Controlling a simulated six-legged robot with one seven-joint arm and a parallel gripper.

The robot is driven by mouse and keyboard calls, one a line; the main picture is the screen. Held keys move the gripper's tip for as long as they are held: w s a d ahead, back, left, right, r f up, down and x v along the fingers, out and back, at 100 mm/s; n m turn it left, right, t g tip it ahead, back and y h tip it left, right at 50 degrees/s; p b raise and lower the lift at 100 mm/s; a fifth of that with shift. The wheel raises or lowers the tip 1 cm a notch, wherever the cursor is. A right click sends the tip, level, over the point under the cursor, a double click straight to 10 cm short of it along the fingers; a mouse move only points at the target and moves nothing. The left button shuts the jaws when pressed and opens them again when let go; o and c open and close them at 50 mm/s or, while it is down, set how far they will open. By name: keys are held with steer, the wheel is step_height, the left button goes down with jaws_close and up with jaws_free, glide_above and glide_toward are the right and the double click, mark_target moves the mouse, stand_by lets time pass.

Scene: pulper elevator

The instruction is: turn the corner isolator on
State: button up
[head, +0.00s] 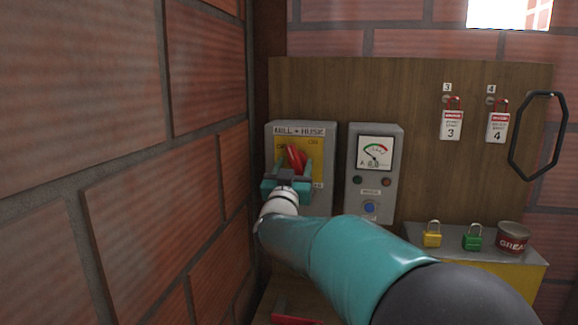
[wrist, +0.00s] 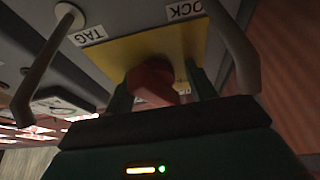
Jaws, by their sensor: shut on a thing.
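The corner isolator is a grey box labelled "MILL + HUSK" (head: 300,131) with a yellow plate, mounted on the wooden board beside the left brick wall. Its red handle (head: 295,156) is tilted in the head view. My gripper (head: 292,172) is at the front of the box, with its fingers on either side of the red handle. In the wrist view the green fingers are shut on the red handle (wrist: 153,82), in front of the yellow plate (wrist: 120,58). My gripper hides the lower part of the handle and some of the plate's lettering.
A grey meter box (head: 374,175) stands close to the right of the isolator. Tags 3 (head: 452,124) and 4 (head: 498,127) hang on the board. A yellow padlock (head: 432,236), a green padlock (head: 472,238) and a grease tin (head: 512,238) sit on a ledge. The brick wall (head: 110,150) is close on the left.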

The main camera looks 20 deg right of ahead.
steer(key=o, duration=0.9)
steer(key=shift+d+r+t, duration=0.25)
steer(key=shift+r+t, duration=0.05)
steer(key=shift+r, duration=0.4)
steer(key=o, duration=0.4)
steer(key=shift+r, duration=0.1)
steer(key=shift+o, duration=0.7)
steer(key=shift+s+d+r, duration=0.1)
steer(key=shift+s+d, duration=0.15)
steer(key=shift+s, duration=0.05)
steer(key=shift+s+a, duration=0.25)
steer(key=shift+a, duration=0.2)
steer(key=shift+w, duration=0.3)
steer(key=shift+s+d, duration=0.1)
steer(key=shift+s, duration=0.05)
steer(key=v, duration=1.4)
steer(key=shift+a, duration=0.3)
